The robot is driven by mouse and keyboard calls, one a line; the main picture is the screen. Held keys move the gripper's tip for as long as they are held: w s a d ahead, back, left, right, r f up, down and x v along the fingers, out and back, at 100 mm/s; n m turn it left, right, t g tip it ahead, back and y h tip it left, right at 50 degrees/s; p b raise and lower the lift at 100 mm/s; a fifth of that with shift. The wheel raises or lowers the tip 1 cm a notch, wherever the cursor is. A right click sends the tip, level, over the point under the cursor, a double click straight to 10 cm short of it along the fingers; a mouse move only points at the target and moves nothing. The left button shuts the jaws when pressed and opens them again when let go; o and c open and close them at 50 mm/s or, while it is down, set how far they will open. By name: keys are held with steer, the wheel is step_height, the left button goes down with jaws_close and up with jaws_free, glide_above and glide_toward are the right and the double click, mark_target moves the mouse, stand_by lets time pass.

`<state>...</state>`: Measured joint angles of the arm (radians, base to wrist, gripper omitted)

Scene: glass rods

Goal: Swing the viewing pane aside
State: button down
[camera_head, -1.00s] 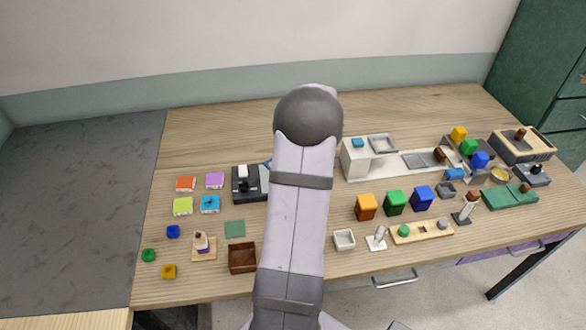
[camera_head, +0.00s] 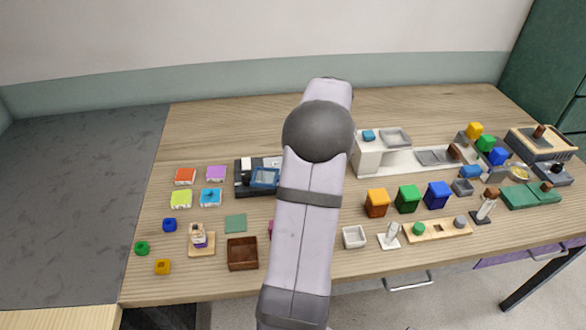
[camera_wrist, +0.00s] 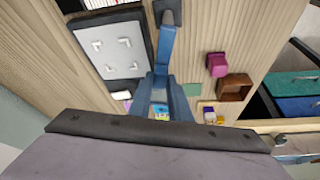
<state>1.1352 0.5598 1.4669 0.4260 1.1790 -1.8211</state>
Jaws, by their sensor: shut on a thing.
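The viewing pane (camera_head: 265,178) is a blue-framed panel on the dark device (camera_head: 243,189) left of my arm in the head view. In the wrist view, a blue bar (camera_wrist: 166,45) runs from a grey block down to my gripper (camera_wrist: 162,98), which is shut on the pane's blue part. Beside the bar is a dark-edged pale plate (camera_wrist: 121,50) with corner marks. It lies uncovered there. The exact grip contact is hard to make out, and my arm hides the gripper in the head view.
Left of the device lie several coloured tiles (camera_head: 186,176). Nearer the front are a brown box (camera_head: 242,254) and a green mat (camera_head: 236,223). Right of my arm stand orange, green and blue blocks (camera_head: 408,199) and a white station (camera_head: 368,160). The table's back strip is clear.

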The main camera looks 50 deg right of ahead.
steer(key=shift+s+a+n+y, duration=0.2)
steer(key=shift+a+n+y, duration=0.1)
steer(key=shift+n, duration=0.4)
steer(key=shift+s+a+n+y, duration=0.2)
steer(key=shift+a+n, duration=0.05)
steer(key=shift+n, duration=0.45)
steer(key=shift+g, duration=0.3)
steer(key=c, duration=1.6)
jaws_free()
steer(key=shift+c, duration=0.2)
steer(key=shift+r, duration=0.1)
steer(key=b+v, duration=0.1)
steer(key=v, duration=0.6)
steer(key=shift+s, duration=0.1)
